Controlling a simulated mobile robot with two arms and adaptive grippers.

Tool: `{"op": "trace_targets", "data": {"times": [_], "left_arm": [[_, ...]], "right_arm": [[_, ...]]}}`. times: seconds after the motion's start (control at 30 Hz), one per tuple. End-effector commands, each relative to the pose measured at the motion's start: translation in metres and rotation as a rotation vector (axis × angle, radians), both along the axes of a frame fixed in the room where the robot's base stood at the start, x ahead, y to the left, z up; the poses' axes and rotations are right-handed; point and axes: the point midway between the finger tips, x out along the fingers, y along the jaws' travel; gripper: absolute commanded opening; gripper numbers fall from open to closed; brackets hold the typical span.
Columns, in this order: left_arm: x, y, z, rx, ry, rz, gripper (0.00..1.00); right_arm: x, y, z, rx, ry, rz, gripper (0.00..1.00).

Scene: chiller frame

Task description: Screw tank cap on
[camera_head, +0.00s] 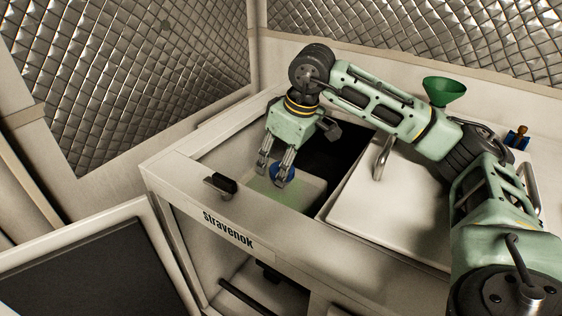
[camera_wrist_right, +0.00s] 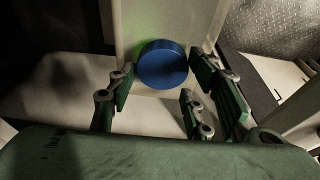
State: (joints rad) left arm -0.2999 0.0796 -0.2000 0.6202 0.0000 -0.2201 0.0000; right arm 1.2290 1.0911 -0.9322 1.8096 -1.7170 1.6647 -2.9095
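The blue round tank cap (camera_head: 284,173) is at the tank inside the open left bay of the cabinet. It also shows in the right wrist view (camera_wrist_right: 163,66). The pale tank (camera_head: 301,193) sits below it, with a greenish tint on its wall. My right gripper (camera_head: 272,176) reaches down into the bay at the cap. In the wrist view its fingers stand apart on either side of the cap, with narrow gaps, so it looks open. The cap's threads and the tank's neck are hidden. My left gripper is not in view.
A pale lid with a metal handle (camera_head: 383,158) covers the cabinet's right part. A green funnel (camera_head: 444,91) stands behind it. A black latch (camera_head: 222,183) is on the front edge. The bay's walls leave limited room around my right gripper.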

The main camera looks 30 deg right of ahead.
Motion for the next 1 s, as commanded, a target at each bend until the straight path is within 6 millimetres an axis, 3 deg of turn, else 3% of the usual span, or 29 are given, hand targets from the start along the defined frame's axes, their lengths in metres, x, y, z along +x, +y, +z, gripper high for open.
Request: {"op": "trace_targets", "data": {"times": [0.23,0.47,0.67,0.7,0.9,1.0], "left_arm": [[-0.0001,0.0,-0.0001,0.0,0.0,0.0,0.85],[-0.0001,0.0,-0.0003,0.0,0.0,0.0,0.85],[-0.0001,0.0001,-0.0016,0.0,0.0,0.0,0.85],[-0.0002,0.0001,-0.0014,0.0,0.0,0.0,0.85],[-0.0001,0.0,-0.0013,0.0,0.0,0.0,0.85],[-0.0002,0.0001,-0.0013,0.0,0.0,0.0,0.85]], "right_arm": [[-0.0006,0.0013,-0.0007,0.001,0.003,0.003,0.12],[-0.0008,0.0017,-0.0012,0.001,0.004,-0.006,0.12],[-0.0014,0.0021,-0.0015,0.001,0.004,-0.2,0.12],[-0.0015,0.0014,-0.0014,0.002,0.005,-0.207,0.48],[-0.0012,0.0008,-0.001,0.001,0.004,-0.203,0.66],[-0.001,0.0005,-0.0008,0.001,0.004,-0.203,0.68]]}}
